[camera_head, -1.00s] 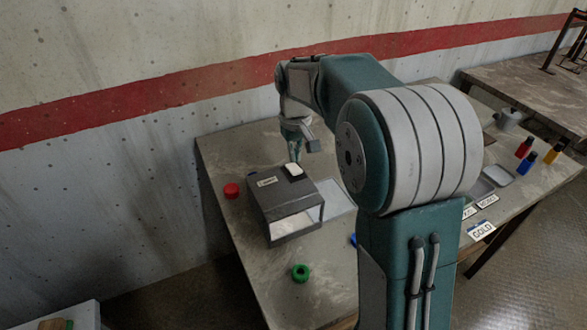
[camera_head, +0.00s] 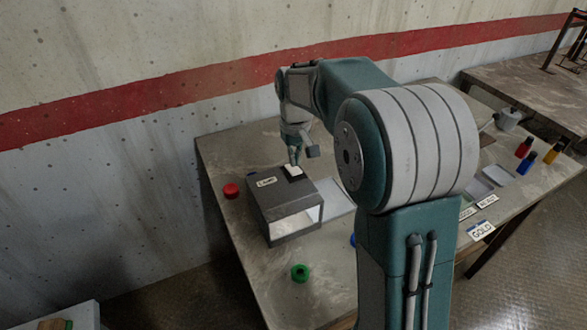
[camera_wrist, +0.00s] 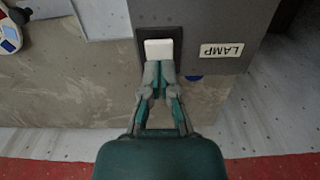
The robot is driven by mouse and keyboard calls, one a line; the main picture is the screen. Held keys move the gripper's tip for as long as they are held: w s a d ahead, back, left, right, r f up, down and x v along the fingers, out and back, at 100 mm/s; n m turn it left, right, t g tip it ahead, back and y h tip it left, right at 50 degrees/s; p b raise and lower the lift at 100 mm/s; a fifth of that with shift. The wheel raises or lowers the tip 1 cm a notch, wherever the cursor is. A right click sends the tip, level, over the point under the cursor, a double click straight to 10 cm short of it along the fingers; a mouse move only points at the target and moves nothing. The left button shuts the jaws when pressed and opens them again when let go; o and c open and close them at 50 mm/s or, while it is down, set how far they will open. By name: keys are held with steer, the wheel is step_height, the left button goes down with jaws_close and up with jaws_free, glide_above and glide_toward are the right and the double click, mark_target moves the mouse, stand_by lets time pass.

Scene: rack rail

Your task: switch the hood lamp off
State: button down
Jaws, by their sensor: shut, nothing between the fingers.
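The hood (camera_head: 284,222) is a dark grey box on the table, with a bright, lit-looking opening at its front. On its top is a white rocker switch (camera_head: 293,169) in a dark frame. In the wrist view the switch (camera_wrist: 158,49) is beside a label reading LAMP (camera_wrist: 221,50). My gripper (camera_head: 294,163) is shut and empty, pointing down at the switch. In the wrist view its fingertips (camera_wrist: 159,68) are at the near edge of the white rocker; I cannot tell for certain whether they touch it.
A red ring (camera_head: 231,190) lies left of the hood and a green ring (camera_head: 299,273) lies in front. The concrete wall (camera_head: 120,150) is behind.

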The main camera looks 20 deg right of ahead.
mark_target(295, 170)
steer(key=shift+f, duration=1.15)
stand_by(0.6)
steer(key=shift+r, duration=3.55)
